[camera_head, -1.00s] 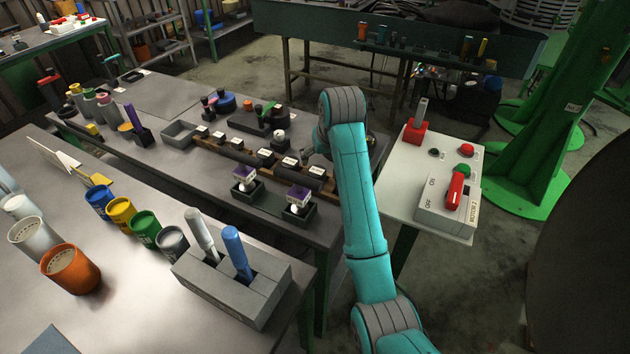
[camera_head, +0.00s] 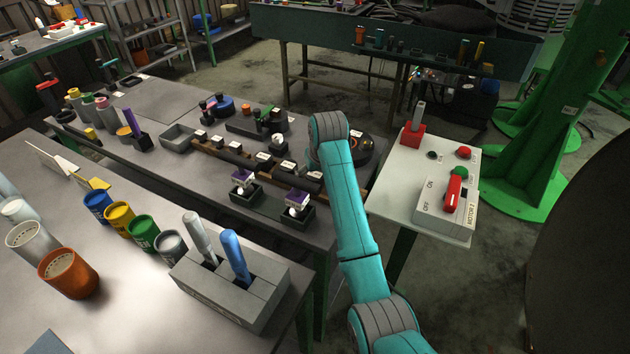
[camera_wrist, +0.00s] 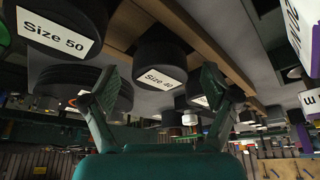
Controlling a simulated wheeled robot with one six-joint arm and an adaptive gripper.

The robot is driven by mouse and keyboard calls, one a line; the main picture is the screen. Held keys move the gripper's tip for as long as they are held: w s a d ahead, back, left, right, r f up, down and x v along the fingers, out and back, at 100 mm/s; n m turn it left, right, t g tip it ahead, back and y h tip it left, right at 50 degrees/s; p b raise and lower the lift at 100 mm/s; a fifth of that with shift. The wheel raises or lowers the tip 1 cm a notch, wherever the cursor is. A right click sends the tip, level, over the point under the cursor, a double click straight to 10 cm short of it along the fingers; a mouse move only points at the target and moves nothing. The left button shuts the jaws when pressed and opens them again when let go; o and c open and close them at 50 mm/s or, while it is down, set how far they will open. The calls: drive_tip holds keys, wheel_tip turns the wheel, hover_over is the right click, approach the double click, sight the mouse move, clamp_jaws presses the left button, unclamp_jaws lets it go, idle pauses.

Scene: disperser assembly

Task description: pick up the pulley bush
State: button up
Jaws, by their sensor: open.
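Several dark bushes with white size labels sit in a row on the brown rack (camera_head: 228,155) on the table; which one is the pulley bush I cannot tell. In the wrist view a dark round bush labelled "Size 40" (camera_wrist: 161,52) lies ahead, between the lines of my two fingers. A bush labelled "Size 50" (camera_wrist: 62,25) is larger in the picture at upper left. My gripper (camera_wrist: 155,88) is open, with its fingers wide apart and nothing held. In the head view my arm hides the gripper.
A large dark round part (camera_wrist: 75,84) sits behind the left finger; a dark disc (camera_head: 362,148) shows right of my arm. Purple-topped items stand in dark trays (camera_head: 244,194) in front of the rack. A switch box (camera_head: 447,212) stands on the white table at right.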

drive_tip(key=shift+w+a+f, duration=0.1)
drive_tip(key=shift+w+f, duration=0.15)
drive_tip(key=shift+f, duration=0.4)
clamp_jaws()
drive_tip(key=shift+r, duration=0.1)
